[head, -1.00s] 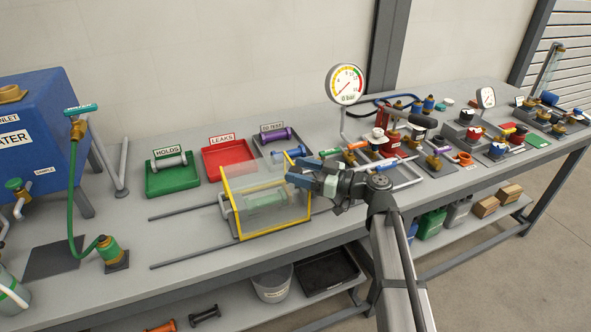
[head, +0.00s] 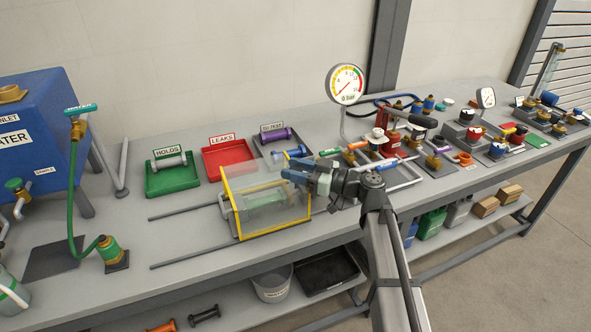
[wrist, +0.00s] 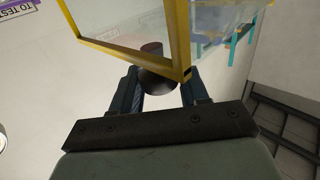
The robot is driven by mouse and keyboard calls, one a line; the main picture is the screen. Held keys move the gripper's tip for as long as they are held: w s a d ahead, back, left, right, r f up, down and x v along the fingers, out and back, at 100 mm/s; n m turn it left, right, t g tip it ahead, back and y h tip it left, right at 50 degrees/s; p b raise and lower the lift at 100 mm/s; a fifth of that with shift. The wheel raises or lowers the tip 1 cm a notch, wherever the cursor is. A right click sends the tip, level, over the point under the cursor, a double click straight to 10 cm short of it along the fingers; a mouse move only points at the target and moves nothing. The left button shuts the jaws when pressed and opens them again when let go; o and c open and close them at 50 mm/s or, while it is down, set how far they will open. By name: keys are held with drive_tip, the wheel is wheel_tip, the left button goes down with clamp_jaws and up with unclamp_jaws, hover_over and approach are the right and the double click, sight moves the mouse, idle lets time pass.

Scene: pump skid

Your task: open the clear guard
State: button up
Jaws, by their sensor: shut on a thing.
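The clear guard (head: 240,181) is a see-through box with a yellow frame, standing at the right end of two grey rails on the bench. A green cylindrical piece (head: 266,199) shows through its panel, in a grey holder. My gripper (head: 287,168) is at the guard's upper right side. In the wrist view, my gripper (wrist: 162,88) is shut on a dark round knob (wrist: 157,78) beside the guard's yellow frame (wrist: 182,35). The fingertips partly hide the knob's sides.
The rails (head: 183,212) run out to the left of the guard, with clear bench around them. Behind stand a green HOLDS tray (head: 172,192), a red LEAKS tray (head: 228,162) and a grey TO TEST tray (head: 262,150). A pressure gauge (head: 346,84) stands behind my gripper.

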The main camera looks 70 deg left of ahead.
clamp_jaws()
drive_tip(key=s, duration=2.2)
drive_tip(key=o, duration=0.8)
unclamp_jaws()
drive_tip(key=shift+o, duration=0.2)
drive_tip(key=v, duration=1.3)
drive_tip(key=shift+w+d, duration=0.25)
drive_tip(key=shift+d, duration=0.05)
